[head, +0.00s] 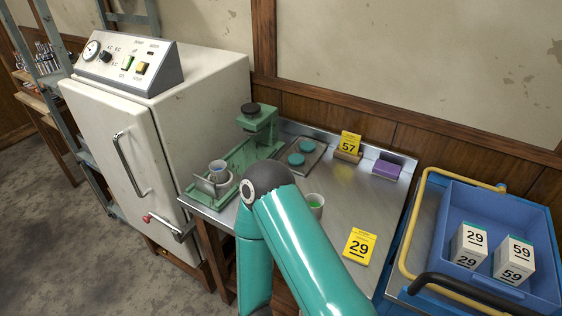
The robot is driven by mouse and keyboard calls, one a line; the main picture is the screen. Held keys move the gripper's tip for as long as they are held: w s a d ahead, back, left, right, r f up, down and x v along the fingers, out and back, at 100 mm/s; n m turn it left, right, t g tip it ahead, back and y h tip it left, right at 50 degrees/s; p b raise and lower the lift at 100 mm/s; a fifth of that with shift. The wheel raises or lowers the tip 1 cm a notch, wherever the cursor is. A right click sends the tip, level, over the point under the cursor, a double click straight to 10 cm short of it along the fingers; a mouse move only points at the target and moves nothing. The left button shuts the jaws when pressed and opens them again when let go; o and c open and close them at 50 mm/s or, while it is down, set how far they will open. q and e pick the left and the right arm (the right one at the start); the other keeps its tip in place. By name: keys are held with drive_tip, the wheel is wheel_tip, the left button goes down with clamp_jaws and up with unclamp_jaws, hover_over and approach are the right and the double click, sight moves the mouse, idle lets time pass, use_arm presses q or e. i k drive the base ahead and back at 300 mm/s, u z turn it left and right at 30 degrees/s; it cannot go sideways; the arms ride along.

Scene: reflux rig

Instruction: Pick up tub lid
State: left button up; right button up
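Two round teal lids, a nearer one (296,159) and a farther one (306,146), lie on a small grey tray (316,158) on the metal bench. I cannot tell which is the tub lid. An open tub (315,202) with green contents stands on the bench nearer to me, partly hidden by my teal arm. Another small white cup (218,168) sits on the green bench device at the left. One teal arm of mine rises from the bottom over the bench's near side. Neither gripper shows.
A green device (258,128) with a dark knob stands against the white oven (170,120). A blue crate (450,215) holds two white boxes. The bench's middle right is clear.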

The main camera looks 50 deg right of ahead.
sight(296, 159)
drive_tip(key=u, duration=0.4)
drive_tip(key=i, duration=0.95)
drive_tip(key=z, duration=2.45)
drive_tip(key=k, duration=0.75)
drive_tip(key=z, duration=0.2)
drive_tip(key=i, duration=0.55)
